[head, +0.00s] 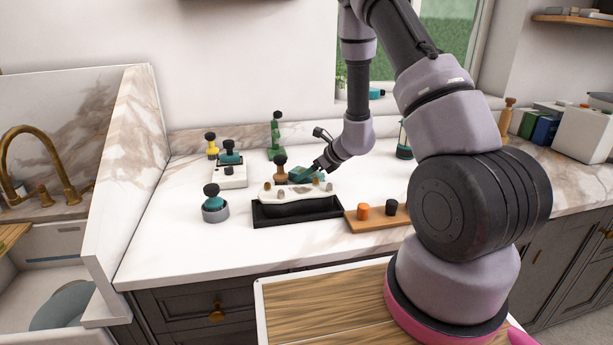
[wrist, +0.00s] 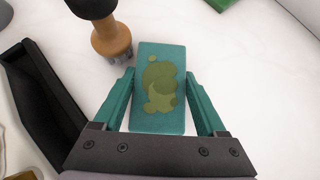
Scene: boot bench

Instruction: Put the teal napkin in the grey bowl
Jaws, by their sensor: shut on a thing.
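My gripper (wrist: 160,85) has teal fingers and is shut on a flat teal rectangle with olive-green blotches, which I take as the teal napkin (wrist: 160,60). In the head view my gripper (head: 316,172) is over the counter, behind the black tray, with teal showing at its tips. I cannot tell whether the napkin touches the counter. The only grey bowl-like thing I see is a small round grey bowl (head: 215,214) at the counter's front left. A dark teal knobbed thing (head: 211,194) sits in it, hiding its inside.
A brown piece with a black knob (wrist: 112,40) stands close left of the napkin. A black tray (head: 297,219) holds a white piece. A wooden board (head: 377,221) with orange and dark pegs is to its right. A white block (head: 230,177) stands behind the bowl.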

